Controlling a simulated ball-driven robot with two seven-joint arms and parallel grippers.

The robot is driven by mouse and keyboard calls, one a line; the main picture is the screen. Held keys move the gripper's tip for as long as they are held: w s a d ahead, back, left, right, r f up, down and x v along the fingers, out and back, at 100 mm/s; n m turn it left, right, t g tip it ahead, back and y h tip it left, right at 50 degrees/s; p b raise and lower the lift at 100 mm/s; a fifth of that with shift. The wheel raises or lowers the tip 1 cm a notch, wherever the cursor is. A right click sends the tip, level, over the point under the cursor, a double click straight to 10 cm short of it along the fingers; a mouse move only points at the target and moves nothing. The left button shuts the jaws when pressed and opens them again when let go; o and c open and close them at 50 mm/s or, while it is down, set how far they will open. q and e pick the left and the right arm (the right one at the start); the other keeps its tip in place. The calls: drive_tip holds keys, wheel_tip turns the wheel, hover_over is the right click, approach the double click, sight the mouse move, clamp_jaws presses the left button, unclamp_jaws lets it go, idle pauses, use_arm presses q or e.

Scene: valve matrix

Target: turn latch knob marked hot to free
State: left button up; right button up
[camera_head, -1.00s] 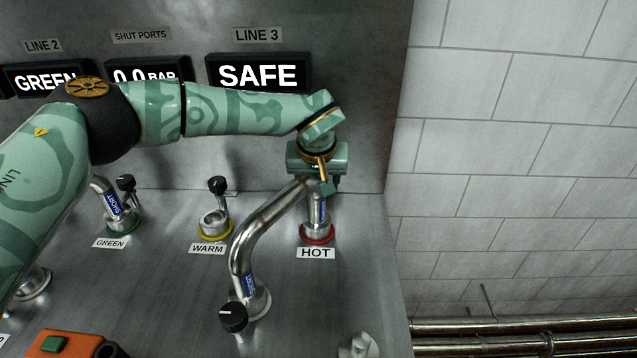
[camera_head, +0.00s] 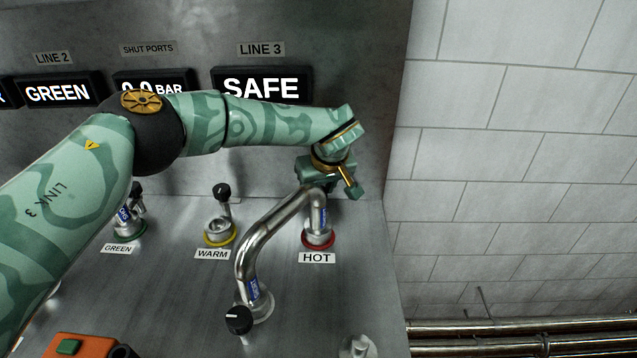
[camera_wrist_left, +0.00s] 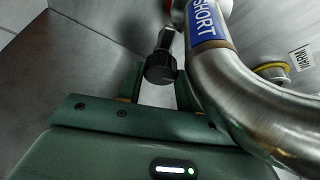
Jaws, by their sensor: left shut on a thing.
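The port marked HOT (camera_head: 318,240) has a red ring and stands at the right of the panel. One end of a bent metal pipe (camera_head: 262,235) sits on it, with a blue SHORT label that also shows in the wrist view (camera_wrist_left: 205,20). My left gripper (camera_head: 328,180) is behind the top of the pipe at HOT, tilted. In the wrist view, the black latch knob (camera_wrist_left: 161,67) on its metal stem is between the fingers of my left gripper (camera_wrist_left: 158,92), which is shut on it. In the head view the gripper and pipe hide this knob. My right gripper is not in view.
The pipe's near end stands on a front port beside a black knob (camera_head: 239,320). The WARM port (camera_head: 220,232) is open, with its knob (camera_head: 222,191) upright behind. A display (camera_head: 261,85) reads SAFE. An orange box (camera_head: 80,346) is at the lower left.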

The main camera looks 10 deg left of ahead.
use_arm(q)
drive_tip(key=o, duration=1)
drive_tip(key=p+v, duration=0.4)
drive_tip(key=v, duration=1.2)
drive_tip(key=shift+s+d+r, duration=0.1)
